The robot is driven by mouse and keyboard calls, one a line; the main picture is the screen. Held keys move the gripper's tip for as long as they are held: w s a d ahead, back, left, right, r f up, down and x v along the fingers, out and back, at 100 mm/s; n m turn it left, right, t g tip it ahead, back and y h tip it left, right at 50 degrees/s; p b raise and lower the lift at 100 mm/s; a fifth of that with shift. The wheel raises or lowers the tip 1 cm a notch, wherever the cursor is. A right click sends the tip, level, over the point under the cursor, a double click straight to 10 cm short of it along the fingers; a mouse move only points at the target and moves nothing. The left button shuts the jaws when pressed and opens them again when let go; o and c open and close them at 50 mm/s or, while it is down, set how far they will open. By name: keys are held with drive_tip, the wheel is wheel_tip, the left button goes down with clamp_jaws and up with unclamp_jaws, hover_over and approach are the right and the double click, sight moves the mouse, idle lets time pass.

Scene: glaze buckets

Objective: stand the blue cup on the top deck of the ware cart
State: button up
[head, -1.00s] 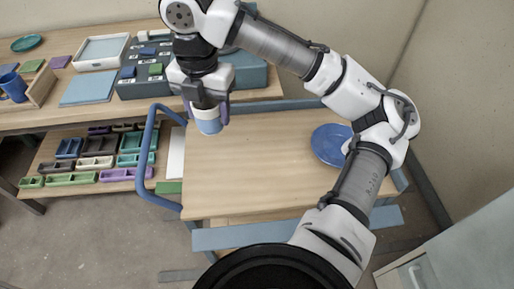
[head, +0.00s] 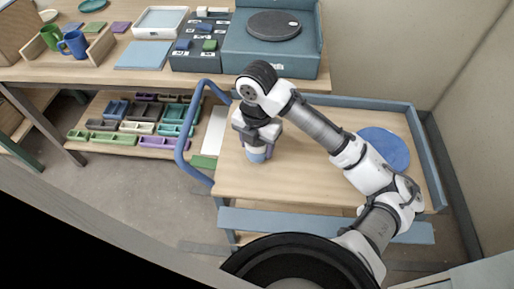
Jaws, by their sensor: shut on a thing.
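The cup looks about upright. My gripper hides its upper part, and I cannot tell whether its base touches the deck. The cart has a blue tube handle (head: 181,150) on its left and blue-grey rails.
A blue plate (head: 384,150) lies on the deck's right side, partly behind my arm. The deck's front middle is bare. Behind stands a bench with a turntable (head: 273,25), a blue mug (head: 74,44) and a green mug (head: 51,37). Coloured trays (head: 140,112) fill a low shelf at left.

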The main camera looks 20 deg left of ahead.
drive_tip(key=shift+f, duration=1.1)
drive_tip(key=shift+f, duration=0.15)
drive_tip(key=o, duration=1.1)
wheel_tip(320, 180, up, 12)
drive_tip(key=shift+r, duration=0.2)
